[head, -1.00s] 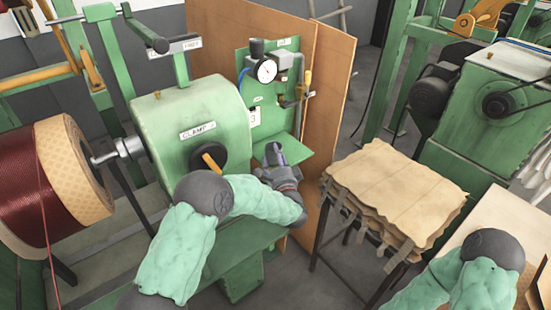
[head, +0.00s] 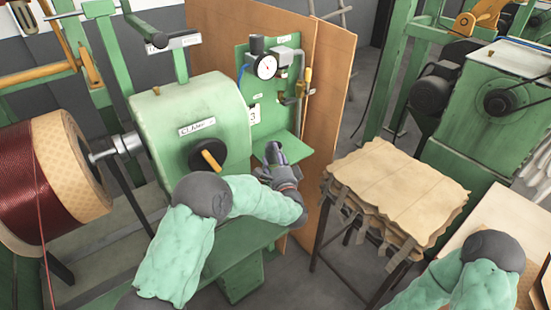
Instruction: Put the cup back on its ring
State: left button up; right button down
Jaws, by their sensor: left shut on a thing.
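My left gripper (head: 273,160) is shut at the front of a small green shelf (head: 294,150) on the green panel. A small dark, purplish-grey shape at its fingers appears to be the cup (head: 275,152); fingers and cup are hard to tell apart. I cannot make out the cup's ring; the gripper and forearm cover part of the shelf area. I cannot tell whether the cup touches the shelf. My right arm shows at the bottom right, but its gripper is out of view.
A pressure gauge (head: 267,67) and pipes (head: 302,88) sit on the panel above the shelf. The green clamp machine (head: 190,115) with a black knob stands close on the left. A stack of tan sheets (head: 395,185) lies on a stand to the right.

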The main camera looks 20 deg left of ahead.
pick_arm(q)
jog(key=shift+s+f, duration=0.15)
jog(key=shift+f, duration=0.7)
jog(key=o, duration=1.2)
jog(key=shift+s, duration=0.1)
jog(key=shift+s+d+f, duration=0.15)
jog(key=shift+s+d, duration=0.2)
jog(key=shift+s, duration=0.1)
jog(key=shift+s+d+r, duration=0.2)
jog(key=shift+s+d, duration=0.25)
jog(key=shift+s, duration=0.5)
jog(key=shift+s+d+r, duration=0.2)
jog(key=shift+s+d, duration=0.3)
jog(key=shift+s, duration=0.5)
jog(key=shift+s+d+r, duration=0.2)
jog(key=shift+s+d, duration=0.25)
jog(key=shift+s, duration=0.5)
